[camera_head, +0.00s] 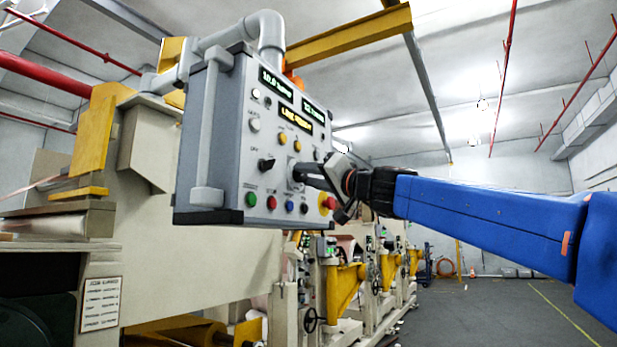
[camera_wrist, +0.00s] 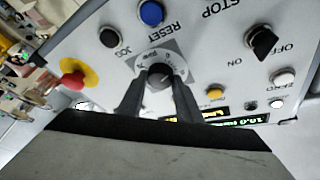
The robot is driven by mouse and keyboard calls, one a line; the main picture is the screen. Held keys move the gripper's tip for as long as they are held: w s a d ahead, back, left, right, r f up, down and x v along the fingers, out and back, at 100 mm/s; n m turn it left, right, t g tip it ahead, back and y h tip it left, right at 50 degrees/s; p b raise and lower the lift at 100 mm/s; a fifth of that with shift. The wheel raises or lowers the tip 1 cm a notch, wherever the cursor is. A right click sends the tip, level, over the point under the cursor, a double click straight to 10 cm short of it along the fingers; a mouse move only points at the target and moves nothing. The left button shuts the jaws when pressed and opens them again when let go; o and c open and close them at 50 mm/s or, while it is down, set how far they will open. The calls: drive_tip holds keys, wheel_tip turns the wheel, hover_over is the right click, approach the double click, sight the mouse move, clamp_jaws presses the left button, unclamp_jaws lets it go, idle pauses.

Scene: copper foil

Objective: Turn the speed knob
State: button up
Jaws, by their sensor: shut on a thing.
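The speed knob (camera_wrist: 158,76) is a dark round knob on a light scale plate in the middle of the control panel in the wrist view. My gripper (camera_wrist: 159,84) is shut on it, with one dark finger on each side. In the head view my gripper (camera_head: 300,172) reaches the panel from the right and hides most of the knob. The grey control box (camera_head: 232,125) hangs from a pipe arm and carries lit displays (camera_head: 288,105) at its top.
A black OFF/ON switch (camera_wrist: 262,42), a blue RESET button (camera_wrist: 151,13), a black JOG button (camera_wrist: 109,37) and a yellow button (camera_wrist: 215,93) surround the knob. A red emergency stop on yellow (camera_wrist: 76,75) sits near the panel edge. Open floor (camera_head: 480,310) lies at the right.

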drive_tip(key=shift+r+m+g+h, duration=0.15)
drive_tip(key=shift+m+h, duration=0.65)
drive_tip(key=shift+m, duration=1.05)
drive_tip(key=shift+r+m+g+h, duration=0.15)
drive_tip(key=shift+m+h, duration=0.65)
drive_tip(key=shift+m, duration=1.05)
drive_tip(key=m+g, duration=0.1)
drive_tip(key=m, duration=0.1)
drive_tip(key=m+g+h, duration=0.1)
drive_tip(key=m, duration=0.2)
drive_tip(key=shift+r, duration=0.2)
drive_tip(key=m+g, duration=0.2)
drive_tip(key=m, duration=0.1)
drive_tip(key=shift+w+m, duration=0.2)
drive_tip(key=shift+m, duration=0.1)
drive_tip(key=shift+d+r+m+g+y, duration=0.15)
drive_tip(key=shift+m+g+y, duration=0.25)
drive_tip(key=shift+m+g, duration=0.95)
drive_tip(key=shift+m, duration=0.35)
drive_tip(key=o, duration=1)
drive_tip(key=shift+o, duration=0.2)
drive_tip(key=shift+r, duration=0.1)
